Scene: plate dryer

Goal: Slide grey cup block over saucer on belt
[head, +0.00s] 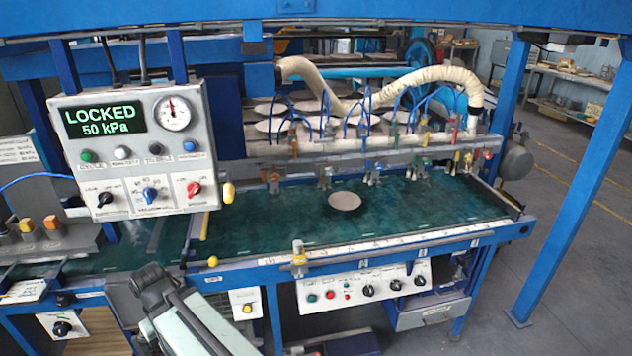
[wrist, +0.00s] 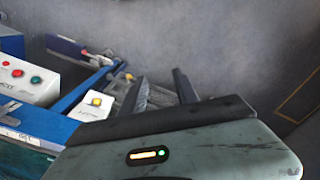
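A small round pale saucer (head: 345,201) lies flat on the green belt (head: 430,205), right of the control panel. Several small blocks with orange and yellow tops (head: 40,226) stand at the far left; I cannot tell for certain which one is the grey cup block. My gripper (head: 150,276) is low at the front of the machine, well apart from the saucer and blocks. In the wrist view my gripper (wrist: 160,76) shows two dark fingers with a gap between them and nothing held. Neither saucer nor blocks can be made out in the wrist view.
A grey control panel (head: 140,150) reading "LOCKED 50 kPa" stands between the blocks and the saucer. A white front rail (head: 370,250) edges the belt. A pipe manifold with hoses (head: 370,145) crosses behind the saucer. The belt around the saucer is clear.

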